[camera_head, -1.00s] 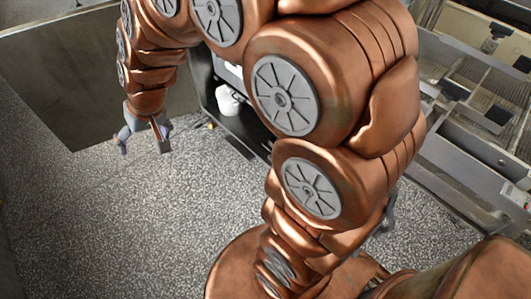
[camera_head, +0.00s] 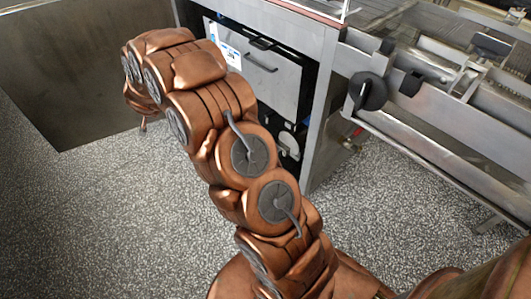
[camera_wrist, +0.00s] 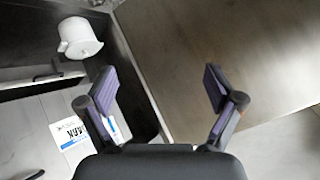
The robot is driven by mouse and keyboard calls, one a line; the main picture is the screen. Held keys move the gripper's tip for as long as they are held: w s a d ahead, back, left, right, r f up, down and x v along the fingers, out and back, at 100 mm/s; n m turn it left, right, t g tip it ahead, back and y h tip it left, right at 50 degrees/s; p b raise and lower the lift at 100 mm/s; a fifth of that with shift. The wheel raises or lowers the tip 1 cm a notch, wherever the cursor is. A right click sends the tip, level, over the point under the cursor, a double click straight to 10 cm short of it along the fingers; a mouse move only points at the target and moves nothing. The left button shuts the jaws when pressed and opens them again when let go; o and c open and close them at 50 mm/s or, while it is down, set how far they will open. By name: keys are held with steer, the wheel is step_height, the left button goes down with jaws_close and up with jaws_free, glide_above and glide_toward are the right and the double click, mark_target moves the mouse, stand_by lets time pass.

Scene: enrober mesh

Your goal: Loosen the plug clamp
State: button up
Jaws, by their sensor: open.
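My gripper (camera_wrist: 160,88) is open and empty in the wrist view, its two dark fingers wide apart. In the head view the gripper is hidden behind my arm. I cannot tell for sure which part is the plug clamp. A round black knob or handle (camera_head: 369,91) sits on the front of the metal machine (camera_head: 440,100) at the right. A small red part (camera_head: 356,133) is below it, by the corner of the cabinet. Neither shows in the wrist view, and my arm is well to their left.
A steel cabinet (camera_head: 270,22) with a drawer front (camera_head: 272,80) stands behind my arm. A white pot (camera_wrist: 79,38) stands in a dark recess in the wrist view, beside a labelled panel (camera_wrist: 68,133). A metal wall panel (camera_head: 80,75) is at the left. Speckled floor (camera_head: 100,220) is clear.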

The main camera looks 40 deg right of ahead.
steer(key=s+d+f+m+g+h+b, duration=0.1)
steer(key=d+f+m+g+h+b, duration=0.2)
steer(key=d+f, duration=0.7)
steer(key=s+d+f+m+h+b, duration=0.2)
steer(key=d+f+h+b, duration=0.45)
steer(key=f, duration=0.65)
steer(key=s+d+f+m+g+h+b, duration=0.2)
steer(key=s+d+f+g+h+b, duration=0.15)
steer(key=s+d+f, duration=0.45)
steer(key=s+d+f+m+g+h+b, duration=0.2)
steer(key=s+d+f+g, duration=0.3)
steer(key=s, duration=0.4)
steer(key=shift+t, duration=0.65)
steer(key=shift+s+d+f+b, duration=0.1)
steer(key=shift+d+b, duration=0.35)
steer(key=shift+d, duration=1.45)
steer(key=shift+s+d+f+b, duration=0.1)
steer(key=shift+d+b, duration=0.35)
steer(key=shift+d, duration=1.4)
steer(key=shift+c, duration=0.4)
steer(key=c, duration=1.1)
steer(key=shift+o, duration=0.2)
